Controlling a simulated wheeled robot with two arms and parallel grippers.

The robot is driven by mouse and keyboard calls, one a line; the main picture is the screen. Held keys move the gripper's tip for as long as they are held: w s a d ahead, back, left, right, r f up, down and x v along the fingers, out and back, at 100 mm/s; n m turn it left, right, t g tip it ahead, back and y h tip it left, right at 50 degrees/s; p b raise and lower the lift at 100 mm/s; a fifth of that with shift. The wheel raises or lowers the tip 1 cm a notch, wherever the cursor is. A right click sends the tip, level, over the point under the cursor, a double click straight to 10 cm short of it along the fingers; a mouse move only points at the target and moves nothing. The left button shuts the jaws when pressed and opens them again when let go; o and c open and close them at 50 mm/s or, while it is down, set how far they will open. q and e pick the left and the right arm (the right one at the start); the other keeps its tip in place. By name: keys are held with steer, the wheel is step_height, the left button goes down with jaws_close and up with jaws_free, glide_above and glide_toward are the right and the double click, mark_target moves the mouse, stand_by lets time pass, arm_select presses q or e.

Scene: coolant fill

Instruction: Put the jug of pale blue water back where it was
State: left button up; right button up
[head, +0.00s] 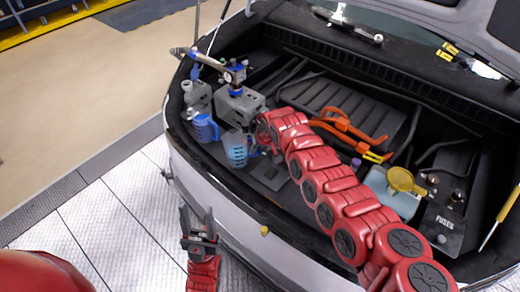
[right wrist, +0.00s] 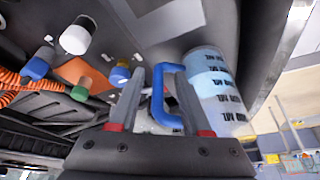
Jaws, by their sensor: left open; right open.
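A clear jug of pale blue water (head: 236,150) with printed marks stands at the front left of the engine bay. It also shows in the right wrist view (right wrist: 215,88), with its blue handle (right wrist: 158,100) between the fingers of my right gripper (right wrist: 158,74). These fingers are open around the handle, not closed on it. In the head view my right gripper is mostly hidden at the end of its red arm, just right of the jug. My left gripper (head: 199,222) is open and empty, outside the car in front of the bumper.
A second, darker blue jug (head: 206,128) stands close left of the pale one. Behind it are a grey container (head: 196,96) and a grey block (head: 240,104). Orange hoses (head: 340,125) and a reservoir with a yellow funnel (head: 405,181) lie to the right. The tiled floor is clear.

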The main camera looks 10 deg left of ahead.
steer(key=b+v, duration=0.4)
steer(key=v, duration=0.7)
steer(key=shift+r, duration=0.3)
steer(key=shift+s, duration=0.15)
